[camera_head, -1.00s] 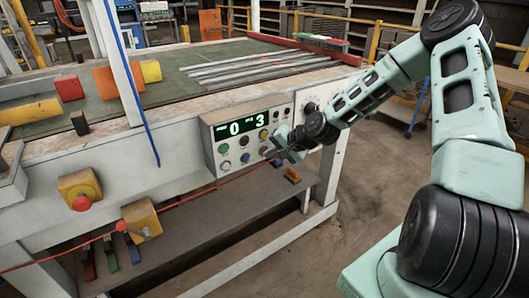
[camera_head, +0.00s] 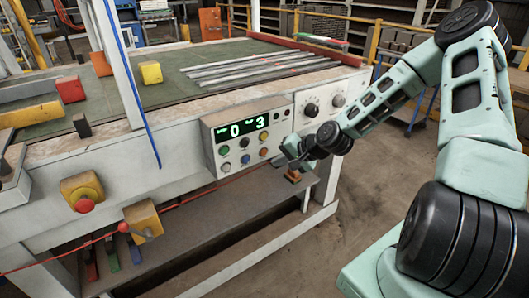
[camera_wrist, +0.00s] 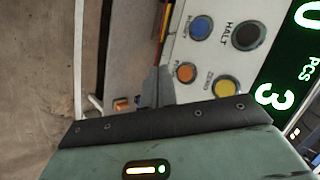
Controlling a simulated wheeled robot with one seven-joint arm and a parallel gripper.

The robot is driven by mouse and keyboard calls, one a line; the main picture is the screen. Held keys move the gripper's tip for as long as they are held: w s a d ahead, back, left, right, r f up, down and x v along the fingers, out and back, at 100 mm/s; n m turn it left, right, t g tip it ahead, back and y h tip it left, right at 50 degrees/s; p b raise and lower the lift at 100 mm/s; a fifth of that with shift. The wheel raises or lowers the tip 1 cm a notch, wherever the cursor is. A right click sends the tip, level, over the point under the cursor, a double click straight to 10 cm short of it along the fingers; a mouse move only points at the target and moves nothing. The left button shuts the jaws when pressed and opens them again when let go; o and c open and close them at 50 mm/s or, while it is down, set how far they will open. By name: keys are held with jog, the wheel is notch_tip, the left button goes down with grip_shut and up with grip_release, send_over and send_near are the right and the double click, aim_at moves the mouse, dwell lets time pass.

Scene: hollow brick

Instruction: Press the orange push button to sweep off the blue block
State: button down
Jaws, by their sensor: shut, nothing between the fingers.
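The orange push button (camera_head: 263,152) is on the grey control panel (camera_head: 209,133), below a yellow button (camera_head: 263,136) and right of a blue one (camera_head: 245,159). In the wrist view, the orange button (camera_wrist: 186,72) is uncovered. My gripper (camera_head: 284,154) is shut and empty, just right of the button in the head view. In the wrist view, its fingers (camera_wrist: 157,88) are left of the button, apparently apart from it. I see no blue block on the green table surface (camera_head: 125,105).
The display (camera_head: 246,128) reads 0 and 3. Two dark knobs (camera_head: 311,110) are on the panel to the right. A yellow box with a red knob (camera_head: 83,190) is at the lower left. A blue cable (camera_head: 148,125) hangs before the table. Open floor lies at the right.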

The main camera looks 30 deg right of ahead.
jog(key=shift+s, duration=1)
jog(key=s+a+r+n+g, duration=0.1)
jog(key=s+a+n+g, duration=0.15)
jog(key=a, duration=0.35)
jog(key=s+a+r+n+g, duration=0.1)
jog(key=s+a+n+g, duration=0.1)
jog(key=a+n, duration=0.3)
jog(key=s+a+r+n+g+h, duration=0.1)
jog(key=s+a+r+n, duration=0.4)
jog(key=s, duration=0.7)
jog(key=s+a+r+n+g+h, duration=0.2)
jog(key=s+a+r+n, duration=0.3)
jog(key=s+a+r, duration=0.4)
jog(key=s+a+g, duration=0.1)
jog(key=s+a, duration=0.1)
jog(key=s, duration=0.1)
jog(key=shift+r+n+h, duration=0.25)
jog(key=shift+n+h, duration=0.05)
jog(key=shift+n, duration=0.05)
dwell(3.2)
